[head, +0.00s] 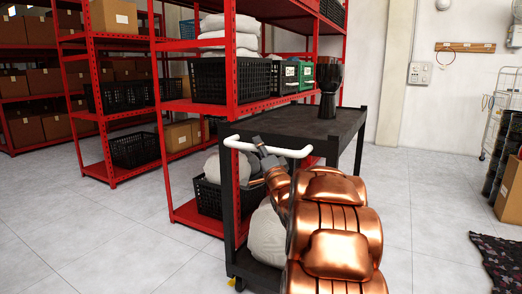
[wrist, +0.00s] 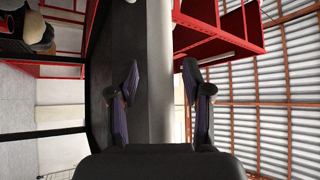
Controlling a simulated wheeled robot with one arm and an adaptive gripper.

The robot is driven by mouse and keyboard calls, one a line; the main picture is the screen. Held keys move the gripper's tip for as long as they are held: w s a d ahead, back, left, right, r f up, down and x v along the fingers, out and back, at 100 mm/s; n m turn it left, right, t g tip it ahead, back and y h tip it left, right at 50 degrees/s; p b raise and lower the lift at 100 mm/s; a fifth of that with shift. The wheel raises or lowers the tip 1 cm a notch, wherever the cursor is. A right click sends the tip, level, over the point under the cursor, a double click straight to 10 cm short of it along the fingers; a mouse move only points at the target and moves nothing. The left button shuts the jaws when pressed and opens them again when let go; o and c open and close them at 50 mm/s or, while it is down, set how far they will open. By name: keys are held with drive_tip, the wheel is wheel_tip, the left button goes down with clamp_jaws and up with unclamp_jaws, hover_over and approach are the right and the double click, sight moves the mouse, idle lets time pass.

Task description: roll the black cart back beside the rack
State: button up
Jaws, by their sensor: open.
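The black cart (head: 290,122) stands beside the red rack (head: 236,60), close along its right side. Its white push handle (head: 240,144) faces me at the near end. My gripper (head: 262,153) is at this handle, partly hidden by my copper arm. In the wrist view my gripper (wrist: 162,82) is open, with a finger on each side of the white handle (wrist: 160,40). The fingers look apart from the bar. A dark goblet drum (head: 330,88) stands upright on the cart's top shelf. A pale sack (head: 266,237) sits on its lower shelf.
The rack holds black crates (head: 228,80), a green-fronted crate (head: 306,75) and folded white cloths. More red shelving with boxes stands at the left. Tiled floor (head: 422,190) is clear right of the cart. A patterned rug (head: 500,262) and a cardboard box (head: 510,192) lie far right.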

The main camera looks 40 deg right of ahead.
clamp_jaws()
idle(0.3)
idle(0.3)
